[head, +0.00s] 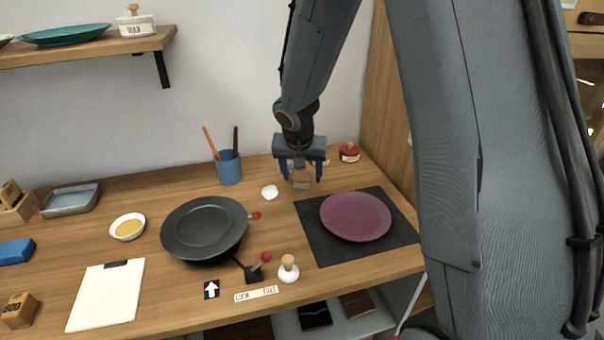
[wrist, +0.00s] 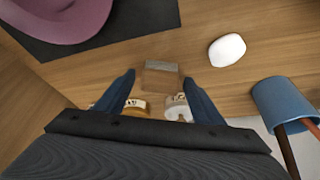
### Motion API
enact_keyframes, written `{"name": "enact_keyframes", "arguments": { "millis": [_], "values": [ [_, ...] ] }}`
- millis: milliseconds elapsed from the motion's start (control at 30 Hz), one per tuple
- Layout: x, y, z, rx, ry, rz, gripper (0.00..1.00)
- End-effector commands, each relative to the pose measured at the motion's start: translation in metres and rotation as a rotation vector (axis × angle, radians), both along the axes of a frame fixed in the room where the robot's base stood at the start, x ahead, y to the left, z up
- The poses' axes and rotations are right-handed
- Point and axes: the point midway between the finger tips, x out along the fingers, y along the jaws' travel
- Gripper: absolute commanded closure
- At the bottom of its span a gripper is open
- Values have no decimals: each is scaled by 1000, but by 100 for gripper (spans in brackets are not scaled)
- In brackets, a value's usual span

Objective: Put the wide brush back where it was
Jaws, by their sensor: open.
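My gripper (head: 301,181) is open above the back of the bench, left of the dark mat. In the wrist view its fingers (wrist: 159,77) are apart, with a small brownish, see-through-looking block (wrist: 160,74) between or below them. I cannot tell if it touches them. A blue cup (head: 229,168) stands to the left, and also shows in the wrist view (wrist: 284,100). It holds an orange-red handle (head: 211,142) and a dark handle (head: 235,139). Their lower ends are hidden, so I cannot tell whether either is the wide brush.
A mauve plate (head: 356,215) lies on a dark mat (head: 318,239). A white lump (head: 270,192) lies left of the gripper. A red jar (head: 349,152) stands behind. A wooden side wall (head: 385,120) bounds the right.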

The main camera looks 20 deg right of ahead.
Motion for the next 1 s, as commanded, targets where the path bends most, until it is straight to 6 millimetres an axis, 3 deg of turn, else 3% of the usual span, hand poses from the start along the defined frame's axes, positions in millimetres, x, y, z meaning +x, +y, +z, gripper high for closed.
{"name": "enact_keyframes", "arguments": {
  "millis": [167, 700, 900, 1000],
  "values": [
    [-3, 2, 13, -1, -4, 0, 38],
    [-35, 15, 97, 1, -4, 0, 38],
    [-43, 17, 111, 0, 2, 1, 38],
    [-60, 13, 103, -2, 35, 28, 38]
  ]
}}
